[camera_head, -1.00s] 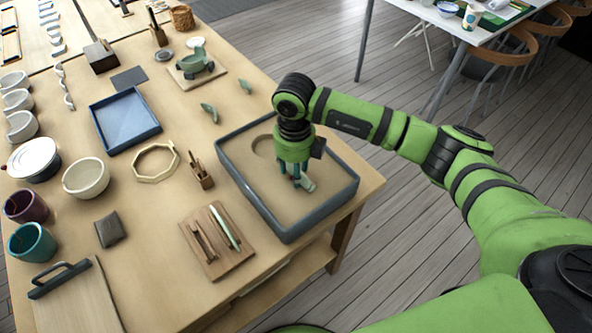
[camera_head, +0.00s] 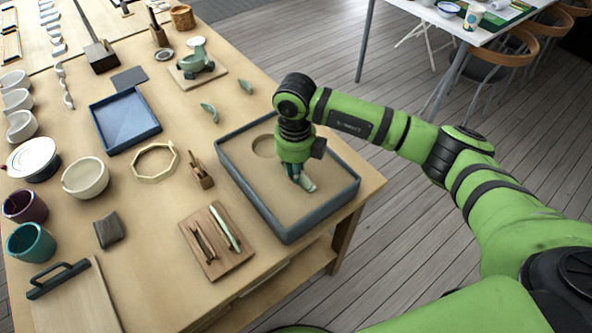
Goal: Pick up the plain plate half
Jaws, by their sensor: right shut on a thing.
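My right gripper (camera_head: 299,179) points down into the grey-rimmed sand tray (camera_head: 228,185) at the table's right corner. Its dark green fingers are shut on a small pale piece (camera_head: 307,184), which looks like the plain plate half. The fingers hide part of this piece, so its full outline cannot be told. It is at or close to the sand; I cannot tell if it is clear of it. My left gripper is not in view.
Left of the tray lie a wooden board (camera_head: 214,252) with slim tools and a small wooden holder (camera_head: 201,176). Two green curved pieces (camera_head: 209,112) (camera_head: 246,86) lie behind it. A blue tray (camera_head: 107,147) and several bowls stand further left. The tray's rim surrounds the gripper.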

